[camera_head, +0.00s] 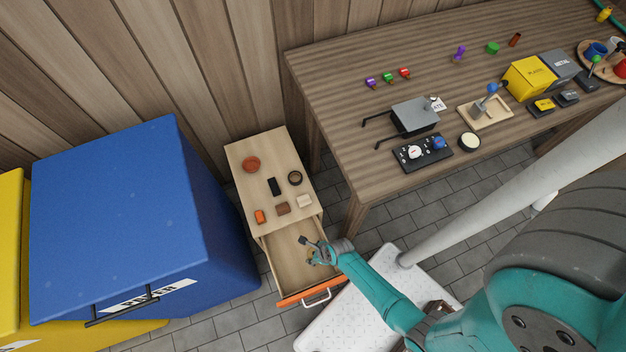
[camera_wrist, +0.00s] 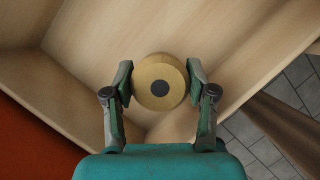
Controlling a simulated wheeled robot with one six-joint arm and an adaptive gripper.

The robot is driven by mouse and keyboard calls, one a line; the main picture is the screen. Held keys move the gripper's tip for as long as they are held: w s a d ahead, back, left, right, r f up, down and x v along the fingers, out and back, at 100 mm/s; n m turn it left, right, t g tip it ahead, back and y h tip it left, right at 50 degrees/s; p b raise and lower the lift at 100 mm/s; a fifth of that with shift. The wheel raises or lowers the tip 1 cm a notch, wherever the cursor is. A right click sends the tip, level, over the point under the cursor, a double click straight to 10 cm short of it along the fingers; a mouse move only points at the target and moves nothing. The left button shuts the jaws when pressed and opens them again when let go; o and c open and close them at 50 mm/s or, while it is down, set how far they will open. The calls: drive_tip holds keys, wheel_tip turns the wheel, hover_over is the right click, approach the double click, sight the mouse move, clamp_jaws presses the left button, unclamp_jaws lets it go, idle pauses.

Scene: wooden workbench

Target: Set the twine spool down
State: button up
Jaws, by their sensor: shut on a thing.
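The twine spool (camera_wrist: 160,95) is round and tan with a dark hole in its middle, seen end-on in the wrist view. My gripper (camera_wrist: 159,82) is shut on it, one finger at each side. In the head view my gripper (camera_head: 314,250) is over the open drawer (camera_head: 287,268) of a small wooden cabinet. I cannot make out the spool clearly there. The wrist view shows the drawer's pale floor and walls around the spool. I cannot tell whether the spool touches the floor.
The cabinet top (camera_head: 262,201) holds a red-brown disc (camera_head: 251,164), a dark ring (camera_head: 295,178) and several small blocks. The drawer's front is orange with a white handle (camera_head: 316,298). A blue bin (camera_head: 120,210) stands left. The workbench (camera_head: 330,85) at right carries many items.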

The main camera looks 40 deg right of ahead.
drive_tip(key=shift+f, duration=2)
drive_tip(key=o, duration=0.9)
